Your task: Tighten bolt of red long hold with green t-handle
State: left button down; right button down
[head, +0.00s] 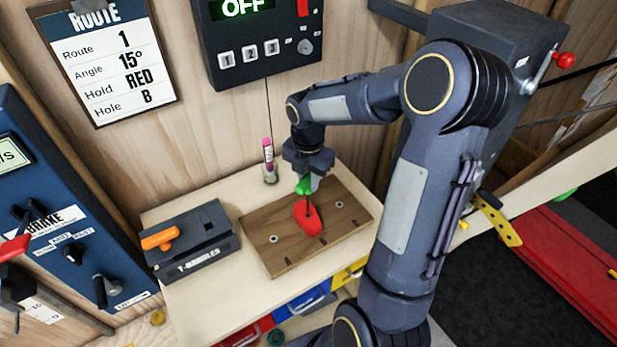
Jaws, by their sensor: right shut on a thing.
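The red long hold (306,217) lies on the brown wooden board (345,230) on the bench. My right gripper (307,178) is above the hold, pointing down, shut on the green t-handle (308,187). The t-handle's dark shaft goes down to the red hold. Whether its tip sits in the bolt cannot be told, and the bolt itself is hidden. At the left edge, a dark and red part, possibly of my left arm, shows; my left gripper cannot be made out.
A dark T-handles box (195,250) with an orange t-handle (160,238) stands left of the board. A pink-capped marker (268,155) stands behind it. A route sheet (105,60) and control box (262,60) reading OFF hang on the wall. A blue brake panel (60,190) is at left.

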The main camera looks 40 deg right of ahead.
jog(key=shift+n, duration=0.4)
